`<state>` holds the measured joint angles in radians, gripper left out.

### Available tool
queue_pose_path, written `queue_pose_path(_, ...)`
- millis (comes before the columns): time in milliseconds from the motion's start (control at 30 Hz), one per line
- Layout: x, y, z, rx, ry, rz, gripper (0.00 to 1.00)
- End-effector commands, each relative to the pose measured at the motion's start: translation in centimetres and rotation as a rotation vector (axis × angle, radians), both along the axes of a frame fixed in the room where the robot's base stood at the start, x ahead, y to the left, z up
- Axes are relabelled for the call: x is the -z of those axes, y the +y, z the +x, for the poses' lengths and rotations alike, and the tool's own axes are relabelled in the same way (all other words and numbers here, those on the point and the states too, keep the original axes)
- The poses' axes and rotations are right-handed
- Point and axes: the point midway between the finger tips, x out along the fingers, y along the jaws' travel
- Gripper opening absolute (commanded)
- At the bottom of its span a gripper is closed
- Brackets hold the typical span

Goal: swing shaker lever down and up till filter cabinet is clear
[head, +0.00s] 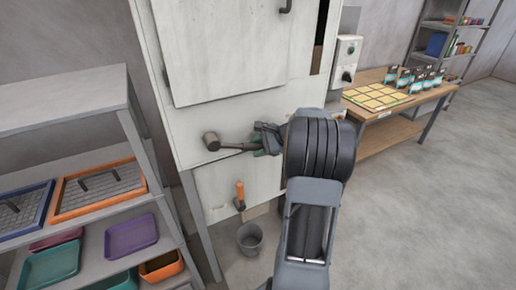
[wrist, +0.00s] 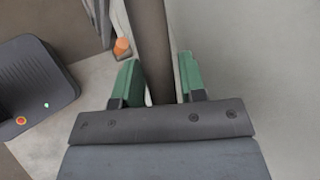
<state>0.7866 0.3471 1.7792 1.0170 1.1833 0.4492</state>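The shaker lever (head: 237,147) is a dark bar on the front of the pale filter cabinet (head: 225,60). It runs about level to the right from a round brown hub (head: 212,141). My gripper (head: 266,139) is at the lever's right end. In the wrist view, my gripper (wrist: 160,80) has its two green-padded fingers on either side of the lever (wrist: 150,35). A gap shows between the lever and the right finger, so it looks open around the bar. The lever's end is hidden behind the gripper body.
Below the lever are an orange-handled part (head: 240,194) and a grey bucket (head: 250,238) on the floor. A shelf (head: 65,100) with trays stands close on the left. A wooden table (head: 400,120) with bags stands at right. The floor at right is clear.

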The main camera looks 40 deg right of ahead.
Motion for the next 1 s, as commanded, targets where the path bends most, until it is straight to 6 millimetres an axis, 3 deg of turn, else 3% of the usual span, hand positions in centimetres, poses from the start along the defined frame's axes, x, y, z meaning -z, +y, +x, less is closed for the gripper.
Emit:
queue_pose_path(600, -6.6, -5.6, -6.6, 0.003, 0.0, -0.002, 0.38)
queue_pose_path(1000, -8.3, -6.9, -8.2, 0.001, 0.0, -0.001, 0.38)
